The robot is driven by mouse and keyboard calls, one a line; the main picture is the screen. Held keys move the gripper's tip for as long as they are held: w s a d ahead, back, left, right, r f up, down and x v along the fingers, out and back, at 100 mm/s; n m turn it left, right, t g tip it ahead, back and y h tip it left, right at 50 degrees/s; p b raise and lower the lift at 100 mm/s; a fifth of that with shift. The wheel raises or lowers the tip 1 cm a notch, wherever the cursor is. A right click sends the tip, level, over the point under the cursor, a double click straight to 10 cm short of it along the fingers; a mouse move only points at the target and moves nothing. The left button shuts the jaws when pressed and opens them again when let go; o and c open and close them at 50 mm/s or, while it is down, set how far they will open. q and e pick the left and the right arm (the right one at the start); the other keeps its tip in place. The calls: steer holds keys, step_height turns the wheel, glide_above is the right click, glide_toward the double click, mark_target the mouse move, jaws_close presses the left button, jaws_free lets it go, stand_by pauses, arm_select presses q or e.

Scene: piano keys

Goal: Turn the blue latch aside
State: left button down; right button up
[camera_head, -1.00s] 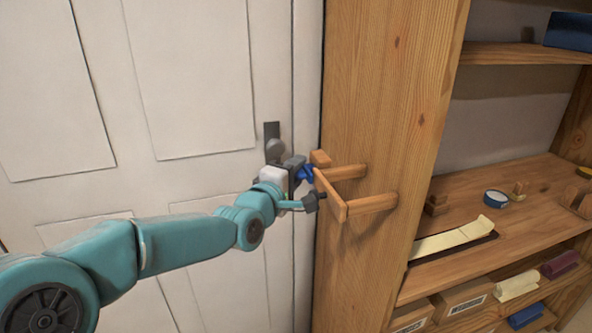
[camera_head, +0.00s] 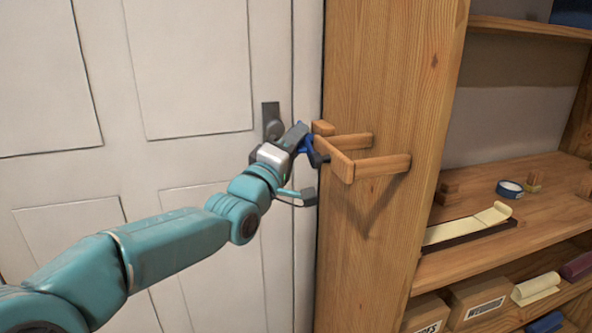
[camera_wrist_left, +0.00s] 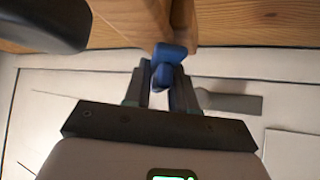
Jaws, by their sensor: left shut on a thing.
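The blue latch (camera_wrist_left: 168,55) shows in the left wrist view at the edge of a wooden piece, between the fingertips of my left gripper (camera_wrist_left: 162,82). My left gripper (camera_head: 306,143) is shut on the latch. In the head view the latch (camera_head: 306,146) is mostly hidden by the gripper, close beside the wooden bracket (camera_head: 343,160) on the side of the wooden shelf unit. My right gripper is in neither view.
A white panelled door (camera_head: 190,70) with a dark handle (camera_head: 272,125) stands behind my left gripper. The wooden shelf unit (camera_head: 390,70) is to the right. Its shelves hold a blue tape roll (camera_head: 510,188), a cream strip (camera_head: 465,224) and cardboard boxes (camera_head: 478,298).

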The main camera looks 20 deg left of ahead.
arm_select(q)
steer(key=m+h+b, duration=0.1)
steer(key=m+t+h+b, duration=0.1)
steer(key=m+b, duration=0.1)
steer(key=shift+f, duration=0.3)
steer(key=m+h+b, duration=0.1)
steer(key=m+h, duration=0.1)
steer(key=shift+r+m, duration=0.15)
steer(key=shift+m, duration=0.25)
steer(key=m+h, duration=0.4)
steer(key=m+g+h, duration=0.1)
steer(key=m+h, duration=0.2)
steer(key=m, duration=0.1)
steer(key=shift+r+g, duration=0.25)
steer(key=shift+g, duration=0.05)
steer(key=shift+m+g+h+p, duration=0.7)
steer(key=shift+m+g+h, duration=0.7)
steer(key=shift+m, duration=0.7)
steer(key=shift+m+g+h+p, duration=0.65)
steer(key=shift+m+g+h, duration=0.55)
steer(key=shift+m+h, duration=0.65)
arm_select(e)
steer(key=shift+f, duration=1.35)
arm_select(q)
steer(key=shift+m+g, duration=0.3)
steer(key=shift+m, duration=0.25)
steer(key=c, duration=1.1)
jaws_free()
steer(key=shift+c, duration=0.2)
steer(key=shift+f, duration=0.15)
